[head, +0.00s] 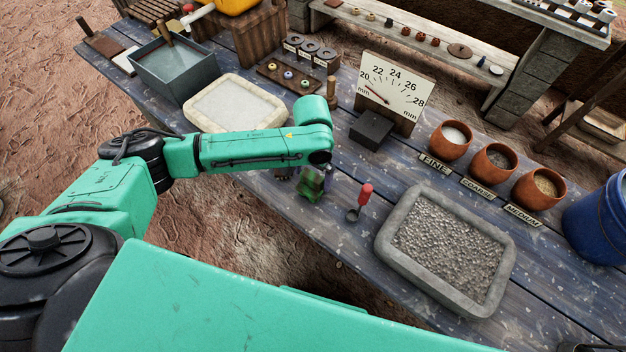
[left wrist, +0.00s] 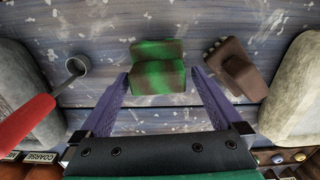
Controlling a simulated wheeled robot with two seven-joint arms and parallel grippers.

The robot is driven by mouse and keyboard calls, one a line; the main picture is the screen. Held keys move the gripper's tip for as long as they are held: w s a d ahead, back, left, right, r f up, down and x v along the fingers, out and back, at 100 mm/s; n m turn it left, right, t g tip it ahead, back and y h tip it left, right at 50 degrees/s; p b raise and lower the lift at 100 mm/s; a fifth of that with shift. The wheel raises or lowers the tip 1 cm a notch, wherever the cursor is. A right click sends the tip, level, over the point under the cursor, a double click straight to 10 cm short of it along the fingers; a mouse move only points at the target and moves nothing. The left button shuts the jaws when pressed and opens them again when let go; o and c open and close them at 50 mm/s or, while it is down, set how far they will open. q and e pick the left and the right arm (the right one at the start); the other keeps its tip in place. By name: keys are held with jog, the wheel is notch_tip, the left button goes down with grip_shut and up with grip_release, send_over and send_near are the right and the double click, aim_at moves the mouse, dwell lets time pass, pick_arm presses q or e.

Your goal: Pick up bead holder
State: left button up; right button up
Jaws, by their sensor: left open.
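A block mottled green and brown (left wrist: 158,68) lies on the blue-grey table, in front of my left gripper (left wrist: 160,88). The gripper's purple fingers are apart, one on each side of the block's near end, with nothing clamped. A brown piece with a notched edge (left wrist: 237,72) lies just right of it. I cannot tell for sure which of these two is the bead holder. In the head view the green block (head: 311,184) shows below my left wrist, and my left gripper (head: 322,184) is partly hidden there. My right gripper is not in view.
A red-handled scoop (head: 361,202) lies close by. A stone tray of gravel (head: 382,240) stands to the right, and a pale tray (head: 190,113) to the left. A dial gauge (head: 394,88), a rack of coloured beads (head: 270,76) and clay pots (head: 450,140) stand behind.

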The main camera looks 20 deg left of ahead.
pick_arm(q)
notch_tip(320, 180, down, 3)
jog(key=shift+s+r, duration=0.15)
jog(key=shift+r, duration=0.05)
jog(key=shift+s, duration=0.15)
jog(key=shift+c, duration=1.2)
jog(key=shift+f, duration=0.1)
jog(key=c, duration=1.1)
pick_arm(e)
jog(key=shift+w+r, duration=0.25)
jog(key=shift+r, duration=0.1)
pick_arm(q)
jog(key=shift+d+r, duration=0.1)
jog(key=shift+r, duration=0.2)
notch_tip(320, 180, up, 20)
jog(key=b, duration=0.1)
jog(key=shift+f, duration=0.2)
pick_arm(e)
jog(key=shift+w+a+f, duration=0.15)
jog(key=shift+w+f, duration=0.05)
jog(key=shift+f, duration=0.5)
